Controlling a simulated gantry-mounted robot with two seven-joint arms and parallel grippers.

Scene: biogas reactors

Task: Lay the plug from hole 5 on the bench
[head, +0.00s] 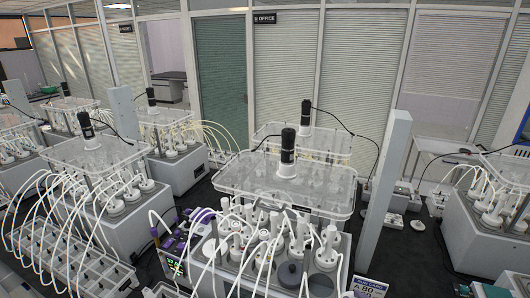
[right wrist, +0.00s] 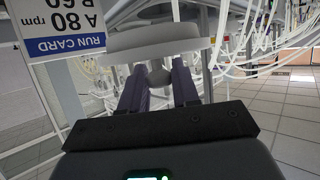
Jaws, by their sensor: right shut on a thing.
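In the right wrist view, my right gripper (right wrist: 160,82) is shut on a plug (right wrist: 155,52) with a pale, wide, round flange. The fingers close around its narrower stem, and the plug is clear of any hole. In the head view, the front reactor (head: 268,240) has white ports with tubes and dark grey round pieces (head: 290,273) near its front right. I cannot tell which port is hole 5. The bench (head: 420,255) shows as a dark surface at the right.
A run card (head: 370,288) stands at the front reactor's right corner; it is also close to the plug in the right wrist view (right wrist: 65,45). A grey post (head: 384,190) rises beside the reactor. Tubes hang around several reactors.

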